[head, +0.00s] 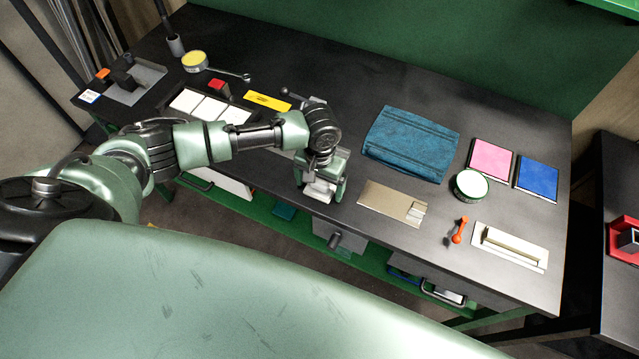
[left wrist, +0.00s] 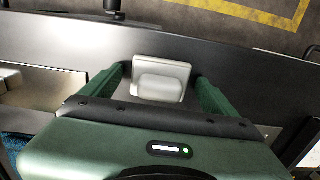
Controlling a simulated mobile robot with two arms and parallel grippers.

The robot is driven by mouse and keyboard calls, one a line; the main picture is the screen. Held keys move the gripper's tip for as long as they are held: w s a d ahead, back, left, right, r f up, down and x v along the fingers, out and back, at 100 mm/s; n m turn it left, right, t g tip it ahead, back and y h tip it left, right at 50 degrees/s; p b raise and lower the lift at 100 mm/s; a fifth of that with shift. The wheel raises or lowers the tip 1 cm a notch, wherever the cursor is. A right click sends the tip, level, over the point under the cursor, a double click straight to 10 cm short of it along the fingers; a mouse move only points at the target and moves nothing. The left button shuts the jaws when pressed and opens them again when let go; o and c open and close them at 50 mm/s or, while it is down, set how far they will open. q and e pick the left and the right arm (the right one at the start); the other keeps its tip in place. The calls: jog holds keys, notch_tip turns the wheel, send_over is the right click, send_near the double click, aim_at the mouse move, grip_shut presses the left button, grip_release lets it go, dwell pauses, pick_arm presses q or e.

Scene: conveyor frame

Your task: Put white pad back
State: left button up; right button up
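A small white pad (left wrist: 160,80) with a raised block on it shows between the fingers of my left gripper in the left wrist view. It also shows under the gripper in the head view (head: 320,190), by the front edge of the workbench. My left gripper (left wrist: 163,88) points down, with its two green fingers spread on either side of the pad. A narrow gap shows between the pad and each finger, so the gripper looks open around it. In the head view the gripper (head: 322,185) partly hides the pad. My right gripper is not in view.
The dark workbench (head: 350,90) holds a black tray with several white squares (head: 208,108), a yellow strip (head: 267,101), a blue folded cloth (head: 410,143), a tan card (head: 388,203), a round tin (head: 470,185) and a cream block (head: 510,245). The bench's back middle is clear.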

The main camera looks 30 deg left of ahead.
aim_at(320, 183)
pick_arm(q)
notch_tip(320, 183, up, 12)
jog(key=b, duration=0.1)
jog(key=shift+r+b, duration=0.2)
jog(key=shift+b, duration=0.2)
dwell(0.5)
